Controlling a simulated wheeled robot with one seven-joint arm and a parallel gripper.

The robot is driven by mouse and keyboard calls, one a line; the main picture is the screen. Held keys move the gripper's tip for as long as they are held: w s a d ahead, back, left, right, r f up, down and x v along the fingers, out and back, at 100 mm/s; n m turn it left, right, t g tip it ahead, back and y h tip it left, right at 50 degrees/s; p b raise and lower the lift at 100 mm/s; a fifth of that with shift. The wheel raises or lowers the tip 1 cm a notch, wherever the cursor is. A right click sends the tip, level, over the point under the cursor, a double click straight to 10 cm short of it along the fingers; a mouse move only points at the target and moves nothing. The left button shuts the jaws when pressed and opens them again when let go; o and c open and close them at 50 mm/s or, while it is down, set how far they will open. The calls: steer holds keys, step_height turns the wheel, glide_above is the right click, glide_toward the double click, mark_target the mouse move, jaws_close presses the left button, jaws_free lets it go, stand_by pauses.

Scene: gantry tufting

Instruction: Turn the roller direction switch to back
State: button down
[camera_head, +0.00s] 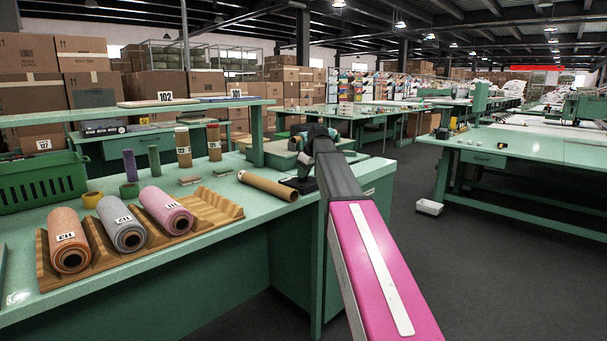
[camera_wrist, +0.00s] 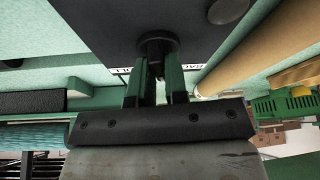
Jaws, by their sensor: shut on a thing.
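The roller direction switch shows in the wrist view as a dark round knob (camera_wrist: 158,42) on a dark grey panel (camera_wrist: 105,28). My gripper (camera_wrist: 157,72) is shut on the knob, with one finger on each side of it. A white label (camera_wrist: 203,66) with dark letters lies at the panel's edge, partly hidden behind my fingers, so I cannot read which position the knob points to. In the head view the small dark switch base (camera_head: 298,186) stands on the green bench, and my arm covers most of it and the gripper.
A brown cardboard tube (camera_head: 267,186) lies just left of the switch and also shows in the wrist view (camera_wrist: 245,45). Several yarn rolls rest on a wooden cradle (camera_head: 215,205) at left, near a green crate (camera_head: 42,182). Open floor (camera_head: 450,270) lies to the right.

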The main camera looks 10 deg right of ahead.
steer(key=n+g, duration=0.1)
steer(key=n, duration=0.2)
steer(key=n+g+y, duration=0.1)
steer(key=n, duration=0.2)
steer(key=shift+w, duration=0.1)
steer(key=shift+n+g, duration=0.3)
steer(key=shift+n, duration=0.1)
steer(key=shift+d, duration=0.1)
steer(key=c, duration=1.1)
jaws_free()
steer(key=shift+c, duration=0.2)
steer(key=shift+r, duration=0.15)
steer(key=v, duration=1)
steer(key=shift+r, duration=0.2)
steer(key=shift+d, duration=0.15)
